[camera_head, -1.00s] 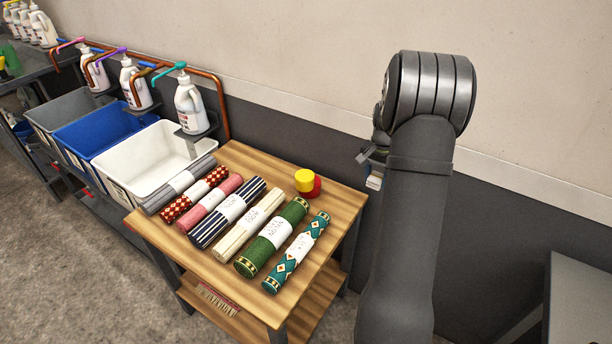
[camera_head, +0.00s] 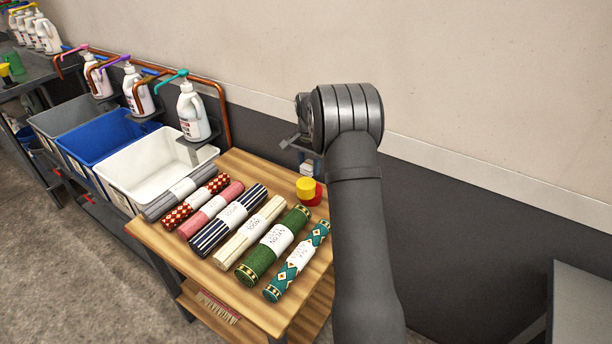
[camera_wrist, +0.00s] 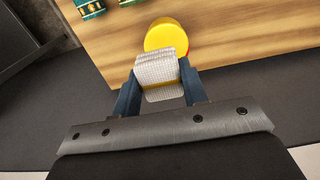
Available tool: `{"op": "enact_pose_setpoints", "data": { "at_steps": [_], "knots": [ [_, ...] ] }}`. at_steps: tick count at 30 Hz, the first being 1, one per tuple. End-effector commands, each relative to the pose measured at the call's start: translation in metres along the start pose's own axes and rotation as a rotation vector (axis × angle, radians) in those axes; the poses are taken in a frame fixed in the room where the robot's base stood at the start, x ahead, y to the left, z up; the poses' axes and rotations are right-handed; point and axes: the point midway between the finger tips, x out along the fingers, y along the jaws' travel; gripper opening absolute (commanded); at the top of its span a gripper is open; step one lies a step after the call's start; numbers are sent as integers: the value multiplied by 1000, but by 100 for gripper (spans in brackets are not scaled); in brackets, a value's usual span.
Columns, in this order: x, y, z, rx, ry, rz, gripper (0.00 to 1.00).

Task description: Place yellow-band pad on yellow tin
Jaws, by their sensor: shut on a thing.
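My gripper (camera_wrist: 160,72) is shut on a pale, ribbed pad (camera_wrist: 156,68) held between its two dark blue fingers. In the head view my gripper (camera_head: 309,166) hangs at the table's back right corner, with the pad small and partly hidden. The yellow tin (camera_head: 305,184) stands on the wooden table just in front of and below the gripper. In the wrist view the yellow tin (camera_wrist: 166,33) is round and lies just beyond the pad, which overlaps its near edge in the picture.
A red tin (camera_head: 315,196) stands against the yellow one. Several rolled rugs, including a green one (camera_head: 270,247), cover much of the wooden table (camera_head: 238,165). A white tub (camera_head: 150,165) and pump bottles stand to the left. A wall runs behind the table.

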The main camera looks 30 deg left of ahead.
Motion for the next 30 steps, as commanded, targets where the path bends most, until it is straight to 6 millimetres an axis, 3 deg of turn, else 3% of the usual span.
{"op": "enact_pose_setpoints", "data": {
  "at_steps": [7,14,25,26,28,30],
  "knots": [
    [14,-10,2,0,-1,1,18],
    [45,-10,2,0,-2,1,18],
    [50,-10,2,0,0,0,18],
    [49,-10,2,0,0,0,43],
    [49,-10,2,0,0,0,57],
    [49,-10,2,0,0,0,61]
  ]
}}
